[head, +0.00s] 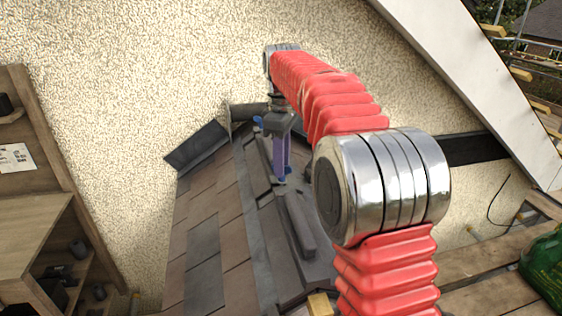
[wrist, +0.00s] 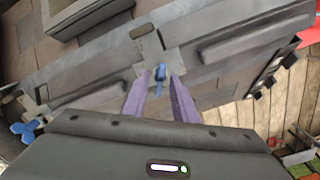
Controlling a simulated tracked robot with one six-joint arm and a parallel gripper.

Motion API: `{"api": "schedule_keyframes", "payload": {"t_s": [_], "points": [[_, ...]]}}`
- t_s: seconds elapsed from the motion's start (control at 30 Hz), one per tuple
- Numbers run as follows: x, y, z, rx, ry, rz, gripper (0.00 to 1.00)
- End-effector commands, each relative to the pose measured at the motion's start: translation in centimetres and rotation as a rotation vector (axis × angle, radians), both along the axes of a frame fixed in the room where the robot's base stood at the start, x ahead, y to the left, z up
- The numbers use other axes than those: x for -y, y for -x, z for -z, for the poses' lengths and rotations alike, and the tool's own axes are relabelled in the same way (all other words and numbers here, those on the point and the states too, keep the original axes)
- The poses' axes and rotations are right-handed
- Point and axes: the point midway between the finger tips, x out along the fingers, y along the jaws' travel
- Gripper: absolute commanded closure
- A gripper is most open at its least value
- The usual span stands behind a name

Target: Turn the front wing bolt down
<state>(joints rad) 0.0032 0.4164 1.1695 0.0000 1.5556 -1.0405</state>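A blue wing bolt (wrist: 160,74) stands on a grey metal plate (wrist: 150,45) on the dark ridge piece in the wrist view. My gripper (wrist: 161,75) has its two purple fingers apart, one on each side of this bolt, with gaps visible. A second blue wing bolt (wrist: 24,130) shows at the left of the wrist view, and near the wall in the head view (head: 258,122). In the head view my gripper (head: 284,180) points down at the ridge, and its fingers largely hide the nearer bolt.
Brown and grey roof tiles (head: 205,235) slope down on the left of the ridge. A rough cream wall (head: 150,60) stands behind. A wooden shelf unit (head: 40,215) is at the left. Wooden planks (head: 480,270) and a green object (head: 545,262) are at the right.

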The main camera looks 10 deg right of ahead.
Motion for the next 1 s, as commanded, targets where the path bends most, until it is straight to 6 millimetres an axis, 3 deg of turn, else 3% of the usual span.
{"api": "schedule_keyframes", "payload": {"t_s": [0.2, 0.57, 1.0], "points": [[-0.01, -0.01, -0.01, 0.0, 0.0, 0.0, 0.76], [-0.01, -0.02, -0.03, 0.001, 0.001, 0.0, 1.0], [-0.02, -0.04, -0.04, 0.001, 0.001, 0.033, 1.0]]}}
